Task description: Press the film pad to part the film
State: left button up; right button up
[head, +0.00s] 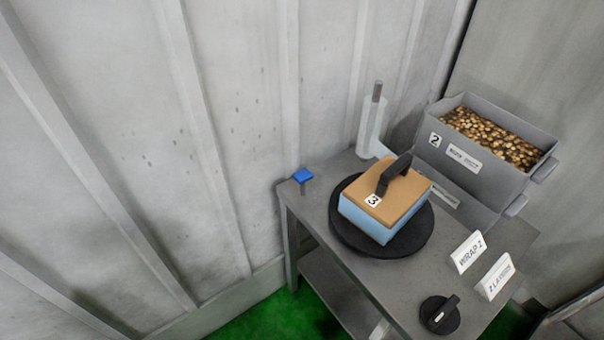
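A small blue pad (303,175) sits on a short post at the left corner of the grey table (320,205). A box (408,191) with a tan top, a black handle and a label "3" stands on a round black turntable (410,245). Its visible sides are light blue; I cannot tell whether this is film. A white upright roll (371,125) on a grey spindle stands at the table's back edge. Neither of my grippers is in view.
A grey bin (477,180) labelled "2", full of brownish-gold pieces, stands at the back right. Signs "WRAP 1" (467,252) and "2 LAYERS" (495,277) stand near a black knob (440,314) at the front right. A ribbed wall (130,150) is close on the left.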

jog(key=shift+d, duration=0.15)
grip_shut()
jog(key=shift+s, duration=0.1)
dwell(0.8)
